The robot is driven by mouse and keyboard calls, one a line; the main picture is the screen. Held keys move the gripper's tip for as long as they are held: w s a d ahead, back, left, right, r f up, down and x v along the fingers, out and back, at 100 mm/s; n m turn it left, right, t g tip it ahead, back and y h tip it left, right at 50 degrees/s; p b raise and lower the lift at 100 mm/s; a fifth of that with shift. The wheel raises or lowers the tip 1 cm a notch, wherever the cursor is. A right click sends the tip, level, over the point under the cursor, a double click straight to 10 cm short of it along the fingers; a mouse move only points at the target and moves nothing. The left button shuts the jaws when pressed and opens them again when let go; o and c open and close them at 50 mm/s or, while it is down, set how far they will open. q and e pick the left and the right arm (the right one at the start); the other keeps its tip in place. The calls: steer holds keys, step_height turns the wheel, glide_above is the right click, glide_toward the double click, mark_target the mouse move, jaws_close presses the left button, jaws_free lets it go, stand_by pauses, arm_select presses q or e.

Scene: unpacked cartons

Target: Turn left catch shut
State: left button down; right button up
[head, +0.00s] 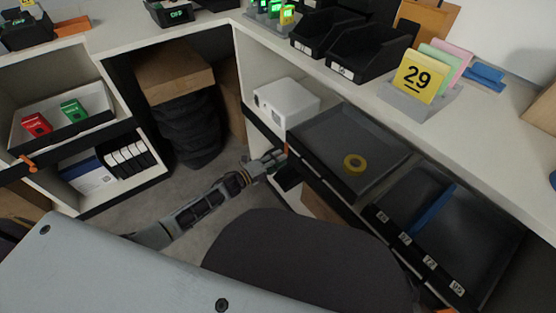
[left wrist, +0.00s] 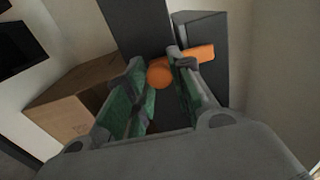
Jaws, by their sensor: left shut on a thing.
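An orange catch (left wrist: 160,77) shows in the left wrist view, with a round hub and a bar (left wrist: 200,54) reaching up and right from it. It is on a dark grey panel. In the head view only a small orange bit of this catch (head: 285,149) shows beside the dark tray front. My left gripper (head: 272,162) reaches it from the left. In the left wrist view my left gripper (left wrist: 168,88) has its green-padded fingers shut on the catch. The right finger partly hides the bar. My right gripper is not in view.
A second orange catch (head: 28,164) is on the left shelf edge. A dark chair back (head: 300,255) stands near my arm. A carton (left wrist: 75,95) is left of my gripper.

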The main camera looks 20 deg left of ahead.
arm_select(q)
steer(key=shift+s+d, duration=0.1)
steer(key=c, duration=1.2)
jaws_free()
steer(key=shift+c, duration=0.2)
steer(key=v, duration=1.2)
